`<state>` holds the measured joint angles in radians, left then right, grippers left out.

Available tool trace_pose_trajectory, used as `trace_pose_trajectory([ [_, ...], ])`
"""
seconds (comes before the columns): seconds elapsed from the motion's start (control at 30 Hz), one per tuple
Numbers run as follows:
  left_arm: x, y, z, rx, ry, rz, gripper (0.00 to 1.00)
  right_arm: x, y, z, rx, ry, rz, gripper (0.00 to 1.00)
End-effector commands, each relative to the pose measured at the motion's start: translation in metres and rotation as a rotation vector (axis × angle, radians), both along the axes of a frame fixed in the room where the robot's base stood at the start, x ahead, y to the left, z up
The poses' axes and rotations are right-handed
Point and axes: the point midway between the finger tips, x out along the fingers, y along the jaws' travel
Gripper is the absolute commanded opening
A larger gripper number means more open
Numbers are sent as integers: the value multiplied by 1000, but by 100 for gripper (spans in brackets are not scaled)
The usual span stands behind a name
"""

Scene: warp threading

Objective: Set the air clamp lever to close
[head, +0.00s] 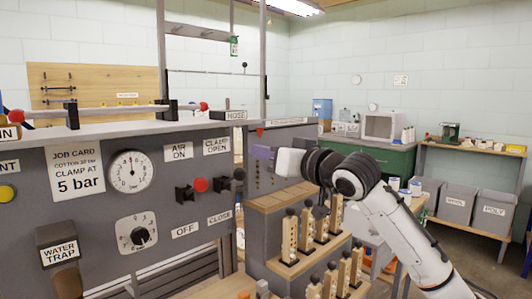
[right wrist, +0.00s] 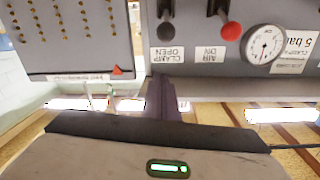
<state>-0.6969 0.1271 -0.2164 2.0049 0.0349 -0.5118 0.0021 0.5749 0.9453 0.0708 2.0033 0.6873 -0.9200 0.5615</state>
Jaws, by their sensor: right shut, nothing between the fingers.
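The clamp lever has a black knob (head: 239,174) and stands on the grey panel between the CLAMP OPEN label (head: 216,146) above and the CLOSE label (head: 219,217) below. Its knob sticks out and looks tipped towards OPEN. In the right wrist view, which is upside down, the black knob (right wrist: 165,31) lies close to the CLAMP OPEN label (right wrist: 167,54). My right gripper (head: 262,153) is shut and empty, to the right of the lever and a little higher, apart from it. Its purple fingers (right wrist: 160,100) also show in the wrist view. My left gripper is out of view.
The air lever with a red knob (head: 200,184) stands close left of the clamp lever. A pressure gauge (head: 131,171) and a job card (head: 75,169) are further left. Wooden blocks with black knobs (head: 290,236) stand below my right arm. A green cabinet (head: 372,158) is behind.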

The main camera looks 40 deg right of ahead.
Motion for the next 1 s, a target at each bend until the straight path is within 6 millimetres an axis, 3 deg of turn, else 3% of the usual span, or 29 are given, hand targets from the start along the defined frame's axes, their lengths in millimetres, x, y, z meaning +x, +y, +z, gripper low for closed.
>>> trace_pose_trajectory([
  [0.1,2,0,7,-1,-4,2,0,25,1,4,4,-1,1,0],
  [0.33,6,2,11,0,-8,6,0,63,1,3,1,0,0,0],
  [0.4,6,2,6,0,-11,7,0,60,3,-12,-3,4,2,0],
  [0.6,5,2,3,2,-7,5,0,52,7,-31,-3,2,1,0],
  [1.0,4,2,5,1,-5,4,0,49,8,-37,-2,0,1,0],
])
